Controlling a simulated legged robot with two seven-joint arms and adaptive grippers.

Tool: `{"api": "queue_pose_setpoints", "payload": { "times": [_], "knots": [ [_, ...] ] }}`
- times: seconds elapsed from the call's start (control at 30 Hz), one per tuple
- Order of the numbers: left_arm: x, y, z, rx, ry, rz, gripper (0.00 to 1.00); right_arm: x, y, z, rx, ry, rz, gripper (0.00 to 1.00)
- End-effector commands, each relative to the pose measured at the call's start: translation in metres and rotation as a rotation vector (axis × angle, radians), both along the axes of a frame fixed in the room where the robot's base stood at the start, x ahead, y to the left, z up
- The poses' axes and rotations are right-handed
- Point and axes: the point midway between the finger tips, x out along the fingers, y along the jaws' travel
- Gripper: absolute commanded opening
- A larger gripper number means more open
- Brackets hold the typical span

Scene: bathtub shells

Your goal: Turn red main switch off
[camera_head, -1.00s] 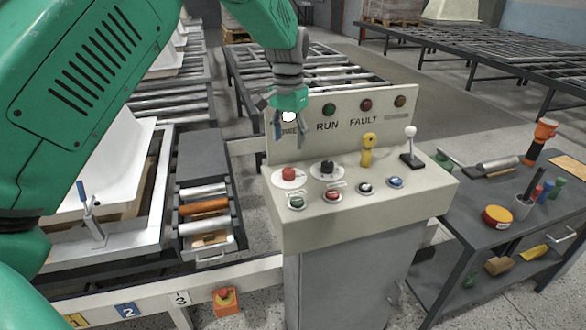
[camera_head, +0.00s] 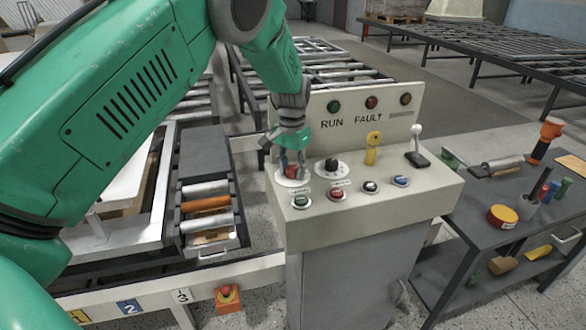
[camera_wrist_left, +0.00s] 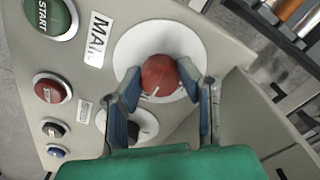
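The red main switch (camera_head: 291,172) is a round red knob on a white disc at the left of the sloped console top. In the left wrist view the red knob (camera_wrist_left: 160,75) has a small white mark at its lower edge, and a "MAIN" label is beside its disc. My left gripper (camera_head: 292,163) reaches down over it from above. In the wrist view its two blue-grey fingers (camera_wrist_left: 162,82) stand on opposite sides of the knob, with their tips against its sides. The fingers hide part of the knob in the head view. My right gripper is not in view.
A black selector knob (camera_head: 332,165) is close to the right of the red switch. A green START button (camera_head: 301,200), a red button (camera_head: 336,193) and other small controls line the front. A yellow key-like handle (camera_head: 373,150) and a white-knobbed lever (camera_head: 417,145) stand farther right.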

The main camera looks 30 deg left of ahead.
Motion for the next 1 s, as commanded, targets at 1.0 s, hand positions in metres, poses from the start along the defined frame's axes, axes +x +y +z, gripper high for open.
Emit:
{"api": "queue_pose_setpoints", "payload": {
  "times": [1.0],
  "knots": [
    [0.001,0.001,0.004,0.006,0.001,0.479,0.02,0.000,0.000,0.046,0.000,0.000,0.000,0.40]
  ]
}}
